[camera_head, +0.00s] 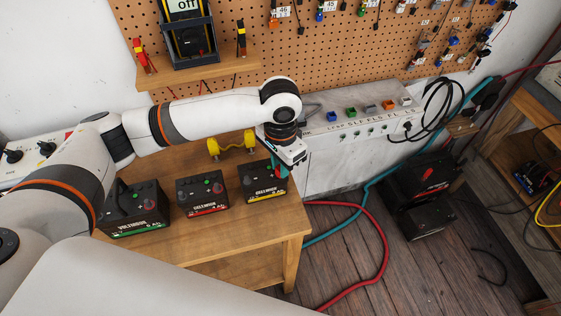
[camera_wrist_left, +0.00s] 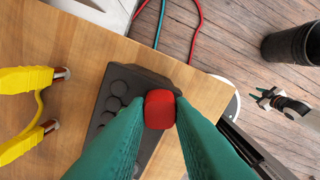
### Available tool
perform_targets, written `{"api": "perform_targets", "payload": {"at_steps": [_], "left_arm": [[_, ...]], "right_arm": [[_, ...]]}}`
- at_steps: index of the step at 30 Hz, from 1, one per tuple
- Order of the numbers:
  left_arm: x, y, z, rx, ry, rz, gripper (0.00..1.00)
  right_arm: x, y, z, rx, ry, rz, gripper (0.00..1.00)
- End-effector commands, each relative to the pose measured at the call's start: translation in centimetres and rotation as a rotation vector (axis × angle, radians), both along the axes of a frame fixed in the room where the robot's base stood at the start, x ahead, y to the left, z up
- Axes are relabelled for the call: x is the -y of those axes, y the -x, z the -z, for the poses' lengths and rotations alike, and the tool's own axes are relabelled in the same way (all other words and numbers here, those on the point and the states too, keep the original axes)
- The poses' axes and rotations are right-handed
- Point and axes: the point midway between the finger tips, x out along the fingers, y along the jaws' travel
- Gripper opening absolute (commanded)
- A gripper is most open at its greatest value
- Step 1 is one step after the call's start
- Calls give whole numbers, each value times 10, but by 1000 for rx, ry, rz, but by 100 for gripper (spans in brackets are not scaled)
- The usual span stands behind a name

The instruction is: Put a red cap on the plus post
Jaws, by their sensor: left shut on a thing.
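A red cap (camera_wrist_left: 160,109) is between the teal fingertips of my left gripper (camera_wrist_left: 158,112), which is shut on it. In the wrist view the cap is over one end of a dark battery (camera_wrist_left: 117,90) with several round caps on its top. In the head view my left gripper (camera_head: 280,168) is at the right end of the yellow-striped battery (camera_head: 262,183). The plus post is not visible; whether the cap touches it I cannot tell. My right gripper (camera_wrist_left: 265,97) shows small at the right of the wrist view, over the floor; its opening is unclear.
A red-striped battery (camera_head: 203,194) and a green-striped battery (camera_head: 138,210) stand to the left on the wooden table (camera_head: 240,225). A yellow cable piece (camera_head: 232,146) lies behind. A grey bench unit (camera_head: 350,150) stands right of the table. Hoses and dark equipment (camera_head: 425,180) occupy the floor.

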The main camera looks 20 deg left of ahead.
Motion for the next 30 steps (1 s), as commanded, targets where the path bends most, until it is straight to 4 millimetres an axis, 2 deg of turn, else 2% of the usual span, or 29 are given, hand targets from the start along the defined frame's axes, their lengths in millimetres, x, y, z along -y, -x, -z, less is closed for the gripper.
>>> {"api": "perform_targets", "payload": {"at_steps": [1, 5, 6, 14, 17, 20, 30], "left_arm": [[0, 0, 0, 0, 0, 0, 23], [0, 0, 0, 0, 0, 0, 44], [0, 0, 0, 0, 0, 0, 46], [0, 0, -1, 1, 1, 0, 46], [0, -1, -7, 2, 1, 0, 46], [1, -1, -21, 3, 2, 0, 46], [0, -1, -92, 4, 1, 1, 46]], "right_arm": [[1, 0, 0, 0, 1, -1, 36], [2, 0, 0, 0, 2, -1, 36], [2, 0, 0, 0, 2, -2, 36], [3, 0, 0, 1, 3, -2, 36], [3, 0, 1, 1, 3, -2, 36], [3, 0, 3, 1, 3, -2, 36], [2, 0, 9, 0, 3, -2, 36]]}}
